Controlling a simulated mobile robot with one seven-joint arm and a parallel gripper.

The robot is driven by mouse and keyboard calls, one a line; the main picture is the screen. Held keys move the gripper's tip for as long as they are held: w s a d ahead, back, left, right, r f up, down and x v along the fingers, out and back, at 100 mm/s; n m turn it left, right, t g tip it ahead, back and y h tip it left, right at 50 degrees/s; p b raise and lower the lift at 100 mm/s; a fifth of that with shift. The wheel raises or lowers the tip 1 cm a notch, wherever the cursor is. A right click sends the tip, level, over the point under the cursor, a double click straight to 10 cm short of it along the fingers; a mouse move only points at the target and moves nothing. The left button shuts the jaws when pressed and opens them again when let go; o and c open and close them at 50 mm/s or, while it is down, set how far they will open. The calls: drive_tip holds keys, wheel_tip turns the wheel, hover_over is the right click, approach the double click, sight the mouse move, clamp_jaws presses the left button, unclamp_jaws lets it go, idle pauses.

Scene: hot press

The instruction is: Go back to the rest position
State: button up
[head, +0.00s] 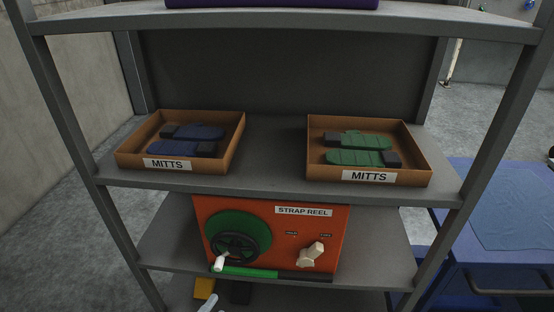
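My gripper cannot be made out in the head view. A small pale shape (208,304) shows at the bottom edge, too cut off to identify. An orange strap reel box (330,254) stands on the shelf below the mitts. It has a green reel (238,236) with a dark hub and white crank handle (218,264) at lower left, and a cream knob (313,254) at right. A green strip (245,271) runs along its lower front.
A grey rack (270,183) fills the view. Its middle shelf holds two brown MITTS trays, the left (199,164) with blue mitts, the right (417,179) with green mitts. A blue cabinet (480,270) stands at lower right. A yellow object (204,289) lies low down.

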drive_tip(key=w+d+r+m+g+h, duration=0.1)
drive_tip(key=w+d+r+m+g, duration=0.1)
drive_tip(key=d+r+m+g, duration=0.85)
drive_tip(key=w+d+r+m+g+h, duration=0.1)
drive_tip(key=w+d+r+m+g, duration=0.15)
drive_tip(key=d+r+m, duration=0.9)
drive_tip(key=s+d+r+m+t+y, duration=0.1)
drive_tip(key=s+d+r+m+y, duration=0.2)
drive_tip(key=m, duration=1.2)
drive_tip(key=s+d+r+m+t+y, duration=0.2)
drive_tip(key=s+d+r+m+y, duration=0.2)
drive_tip(key=m, duration=1.1)
drive_tip(key=shift+s+r+y, duration=0.5)
drive_tip(key=shift+s+y, duration=0.1)
drive_tip(key=shift+s, duration=0.1)
